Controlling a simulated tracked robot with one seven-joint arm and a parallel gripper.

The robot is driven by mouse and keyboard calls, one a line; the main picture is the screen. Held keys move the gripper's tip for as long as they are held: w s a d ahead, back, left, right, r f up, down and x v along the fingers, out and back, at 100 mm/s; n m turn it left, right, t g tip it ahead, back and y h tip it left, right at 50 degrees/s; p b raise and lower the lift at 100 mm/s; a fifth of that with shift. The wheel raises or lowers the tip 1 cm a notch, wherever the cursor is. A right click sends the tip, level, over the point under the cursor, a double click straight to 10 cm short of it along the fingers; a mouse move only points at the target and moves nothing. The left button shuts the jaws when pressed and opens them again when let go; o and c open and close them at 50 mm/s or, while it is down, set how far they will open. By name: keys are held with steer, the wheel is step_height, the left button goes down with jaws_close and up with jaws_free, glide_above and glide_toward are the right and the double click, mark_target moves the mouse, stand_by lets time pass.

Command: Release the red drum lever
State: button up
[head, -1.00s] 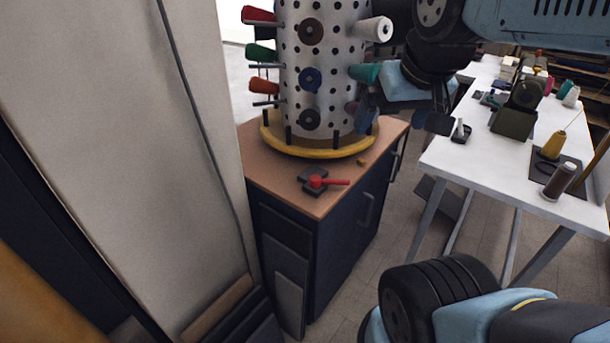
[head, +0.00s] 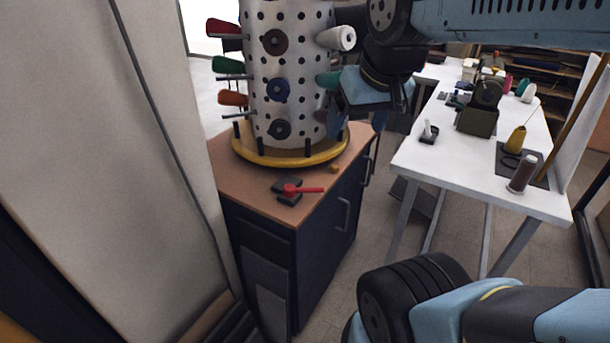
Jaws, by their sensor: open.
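The red lever (head: 305,190) lies roughly level on a small dark base plate (head: 287,192) on the front of the wooden cabinet top (head: 240,183). Its red knob-like pivot is on the plate and its arm points right. Behind it stands the white perforated drum (head: 284,75), with a yellow ring (head: 290,160) around its foot. My gripper (head: 356,123) is open and hangs at the drum's right side, above and to the right of the lever, well apart from it. It partly hides the spools there. Whether a finger touches a spool, I cannot tell.
Thread spools stick out of the drum, including a white one (head: 337,38) and a green one (head: 228,64). A small brass-coloured piece (head: 334,168) lies near the ring. A white table (head: 455,167) with spools stands to the right. A pale panel (head: 75,150) fills the left.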

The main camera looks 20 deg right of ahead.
steer(key=w, duration=0.3)
steer(key=w+g, duration=0.1)
steer(key=w, duration=0.2)
steer(key=w+f+g, duration=0.1)
steer(key=w, duration=0.2)
steer(key=shift+w+d+m, duration=0.15)
steer(key=shift+d+m, duration=0.25)
steer(key=c, duration=1)
steer(key=shift+m+g, duration=0.3)
steer(key=shift+g, duration=0.6)
steer(key=w+f, duration=0.1)
steer(key=w, duration=0.1)
steer(key=w+f, duration=0.1)
steer(key=w, duration=0.2)
steer(key=w+d+f, duration=0.1)
steer(key=w, duration=0.1)
steer(key=shift+w, duration=0.15)
jaws_close()
steer(key=w+d+f+m+g, duration=0.1)
steer(key=w+d+f+g, duration=0.1)
steer(key=w+f, duration=1.3)
steer(key=shift+d+f+m+g+y, duration=0.35)
steer(key=shift+f+m+g, duration=0.1)
steer(key=shift+g, duration=0.45)
